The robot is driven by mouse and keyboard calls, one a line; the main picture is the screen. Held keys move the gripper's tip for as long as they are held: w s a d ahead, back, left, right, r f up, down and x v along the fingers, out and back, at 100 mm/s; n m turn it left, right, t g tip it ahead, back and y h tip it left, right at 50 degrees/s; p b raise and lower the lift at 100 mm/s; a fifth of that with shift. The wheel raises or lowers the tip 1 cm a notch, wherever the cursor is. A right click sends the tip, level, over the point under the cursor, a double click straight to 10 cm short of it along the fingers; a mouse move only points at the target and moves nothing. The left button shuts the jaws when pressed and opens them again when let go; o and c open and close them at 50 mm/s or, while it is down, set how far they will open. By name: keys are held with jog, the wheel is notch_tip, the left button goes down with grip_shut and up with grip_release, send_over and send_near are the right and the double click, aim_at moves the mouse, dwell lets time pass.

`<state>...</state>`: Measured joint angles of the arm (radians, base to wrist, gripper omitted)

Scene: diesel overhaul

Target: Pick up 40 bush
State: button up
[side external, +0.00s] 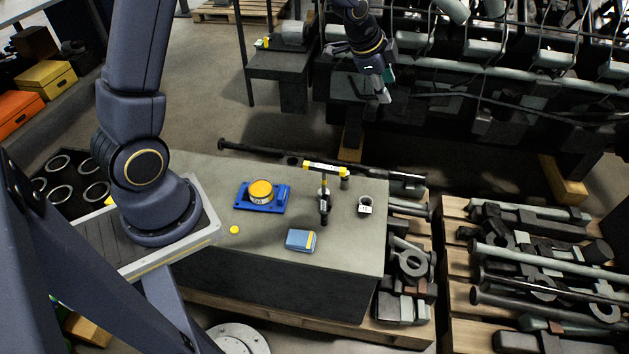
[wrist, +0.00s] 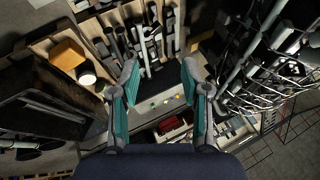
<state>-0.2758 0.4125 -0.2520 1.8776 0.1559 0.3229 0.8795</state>
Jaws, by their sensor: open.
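A small grey hollow bush (side external: 365,203) with a white label stands upright on the right part of the dark worktable (side external: 345,255). The label is too small to read, so I cannot confirm it says 40. My gripper (side external: 384,92) is high above and beyond the table's far edge, well apart from the bush. In the wrist view my gripper's teal fingers (wrist: 160,82) are spread wide, with nothing held between them. I cannot pick out the bush in the wrist view.
Metal parts crowd the pallet (side external: 455,310) at right. A large engine (side external: 480,85) stands behind.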

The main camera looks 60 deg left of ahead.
notch_tip(320, 180, down, 13)
jog(key=w+a+g, duration=0.2)
jog(key=n+g+h, duration=0.2)
send_near(365, 208)
jog(key=x, duration=0.3)
jog(key=shift+a+f, duration=0.15)
jog(key=shift+f, duration=0.15)
jog(key=shift+x, duration=3)
grip_shut()
